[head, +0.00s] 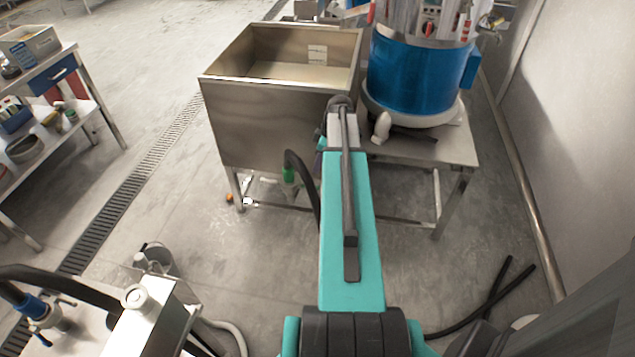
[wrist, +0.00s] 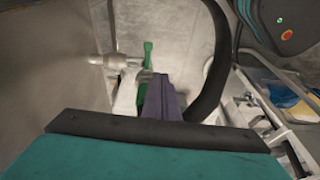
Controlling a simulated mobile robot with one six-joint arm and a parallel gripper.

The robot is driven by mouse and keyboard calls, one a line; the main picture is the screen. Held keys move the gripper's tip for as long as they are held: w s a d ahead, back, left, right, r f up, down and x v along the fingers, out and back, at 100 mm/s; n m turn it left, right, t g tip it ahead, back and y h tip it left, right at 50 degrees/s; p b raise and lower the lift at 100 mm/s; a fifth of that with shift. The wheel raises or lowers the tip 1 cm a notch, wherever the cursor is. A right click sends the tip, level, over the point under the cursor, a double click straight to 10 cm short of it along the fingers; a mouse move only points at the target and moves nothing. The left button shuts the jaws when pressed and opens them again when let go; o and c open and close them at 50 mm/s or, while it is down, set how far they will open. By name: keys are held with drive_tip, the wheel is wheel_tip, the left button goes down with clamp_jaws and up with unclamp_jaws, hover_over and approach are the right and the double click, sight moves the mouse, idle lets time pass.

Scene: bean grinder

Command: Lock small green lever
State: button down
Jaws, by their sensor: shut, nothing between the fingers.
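The small green lever (wrist: 147,54) stands out in the wrist view beside a metal pipe fitting, with its lower part hidden behind my fingers. My gripper (wrist: 162,82) is shut and empty, its purple-grey fingers just below the lever in the picture; whether they touch it I cannot tell. In the head view a green piece (head: 289,174), which looks like the same lever, shows under the steel sink, to the left of my teal arm. My fingertips are mostly hidden by the arm in that view.
A metal pipe (wrist: 105,61) runs from the left towards the lever. A dark hose (wrist: 218,60) curves close on the right. The steel sink (head: 265,120) and a table (head: 455,150) bearing a blue grinder (head: 415,75) stand around my arm. Open floor lies to the left.

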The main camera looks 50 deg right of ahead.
drive_tip(key=shift+t, duration=0.3)
drive_tip(key=d+r, duration=0.1)
drive_tip(key=s+d+r, duration=0.1)
drive_tip(key=d+r, duration=0.1)
drive_tip(key=shift+d, duration=0.3)
drive_tip(key=p, duration=0.2)
hover_over(315, 187)
drive_tip(key=s, duration=0.1)
drive_tip(key=f, duration=0.7)
drive_tip(key=d+f, duration=0.1)
drive_tip(key=f, duration=0.3)
drive_tip(key=shift+f, duration=1.35)
drive_tip(key=shift+s, duration=0.1)
drive_tip(key=shift+a, duration=0.5)
drive_tip(key=shift+d, duration=0.35)
drive_tip(key=shift+f, duration=0.1)
